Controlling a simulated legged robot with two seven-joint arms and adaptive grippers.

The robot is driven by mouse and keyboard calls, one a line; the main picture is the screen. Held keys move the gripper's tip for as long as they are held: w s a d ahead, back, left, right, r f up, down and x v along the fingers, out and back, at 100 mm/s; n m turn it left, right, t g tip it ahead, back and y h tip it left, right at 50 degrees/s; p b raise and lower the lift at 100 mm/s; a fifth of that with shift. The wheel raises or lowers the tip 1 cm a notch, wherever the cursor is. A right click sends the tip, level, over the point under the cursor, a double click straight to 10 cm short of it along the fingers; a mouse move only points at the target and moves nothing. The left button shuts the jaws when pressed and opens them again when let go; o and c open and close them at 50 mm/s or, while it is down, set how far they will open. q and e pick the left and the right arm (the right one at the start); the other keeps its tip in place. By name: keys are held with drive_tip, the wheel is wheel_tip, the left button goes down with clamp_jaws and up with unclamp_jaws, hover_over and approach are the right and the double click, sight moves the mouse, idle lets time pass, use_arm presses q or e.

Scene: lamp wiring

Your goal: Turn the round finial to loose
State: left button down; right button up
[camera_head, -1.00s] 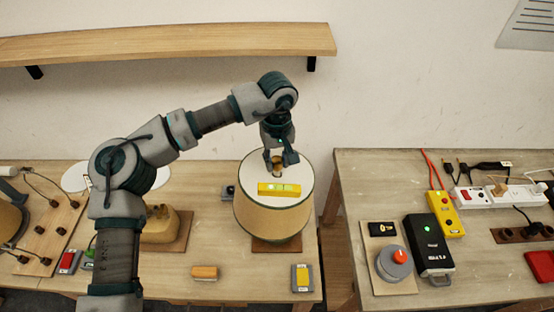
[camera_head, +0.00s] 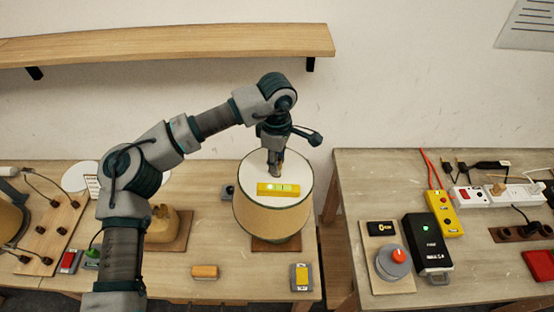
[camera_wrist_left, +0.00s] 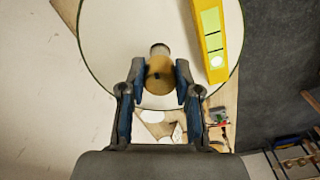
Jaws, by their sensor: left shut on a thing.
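The round brass finial (camera_wrist_left: 160,76) stands at the middle of the lamp shade's white top (camera_wrist_left: 110,50). The tan drum-shaped shade (camera_head: 272,218) stands on the left table in the head view. My left gripper (camera_head: 275,172) points down at the top of the shade. In the left wrist view its two fingers (camera_wrist_left: 160,84) are shut on the finial from both sides. In the head view the fingers mostly hide the finial. A yellow level (camera_head: 278,189) with pale green windows lies on the shade top beside the finial. My right gripper is not in view.
A wooden block (camera_head: 205,272) and a grey and yellow box (camera_head: 302,277) lie on the table in front of the lamp. A gap separates this table from the right one, which holds a black box (camera_head: 427,245) and a red-topped knob (camera_head: 398,256).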

use_arm(q)
drive_tip(key=n, duration=0.3)
drive_tip(key=shift+w+f+n, duration=0.1)
drive_tip(key=shift+n, duration=2)
drive_tip(key=c, duration=0.8)
unclamp_jaws()
drive_tip(key=shift+w, duration=0.1)
wheel_tip(320, 180, up, 12)
drive_tip(key=shift+w+f, duration=0.1)
